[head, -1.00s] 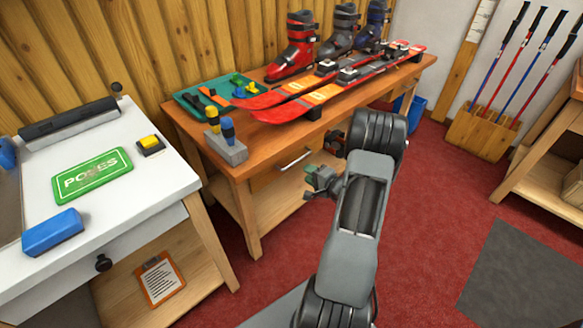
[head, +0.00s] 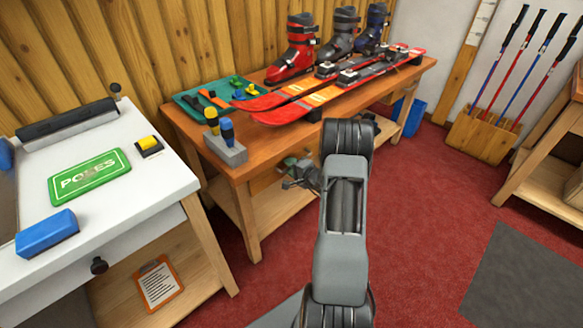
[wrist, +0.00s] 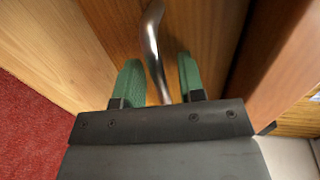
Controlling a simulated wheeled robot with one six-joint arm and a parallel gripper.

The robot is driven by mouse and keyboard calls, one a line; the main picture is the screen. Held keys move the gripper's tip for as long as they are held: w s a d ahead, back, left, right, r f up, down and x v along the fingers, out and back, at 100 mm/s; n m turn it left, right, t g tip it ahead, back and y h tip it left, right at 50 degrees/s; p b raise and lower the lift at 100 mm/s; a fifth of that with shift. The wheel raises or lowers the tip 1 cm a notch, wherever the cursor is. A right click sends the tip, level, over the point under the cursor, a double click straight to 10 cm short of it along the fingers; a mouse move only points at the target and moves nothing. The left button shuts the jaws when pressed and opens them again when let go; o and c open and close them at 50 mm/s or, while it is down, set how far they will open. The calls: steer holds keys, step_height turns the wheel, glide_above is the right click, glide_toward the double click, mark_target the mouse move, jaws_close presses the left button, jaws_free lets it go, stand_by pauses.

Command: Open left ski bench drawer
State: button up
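The wooden ski bench (head: 238,172) stands in the middle of the head view. Its drawer front (wrist: 215,30) fills the upper middle of the wrist view and looks closed. The drawer's metal bar handle (wrist: 154,45) runs between the two green fingers of my gripper (wrist: 161,82). The fingers are apart, with a gap on each side of the handle. In the head view my gripper (head: 300,172) is at the bench front, and my arm hides most of the drawer and its handle.
Skis (head: 330,86), boots (head: 292,50) and a teal tool tray (head: 185,100) are on the bench top. A white table with a black-knobbed drawer (head: 98,265) stands at the left. Red carpet (head: 420,220) is open on the right.

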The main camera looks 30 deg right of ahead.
steer(key=shift+c, duration=0.5)
jaws_close()
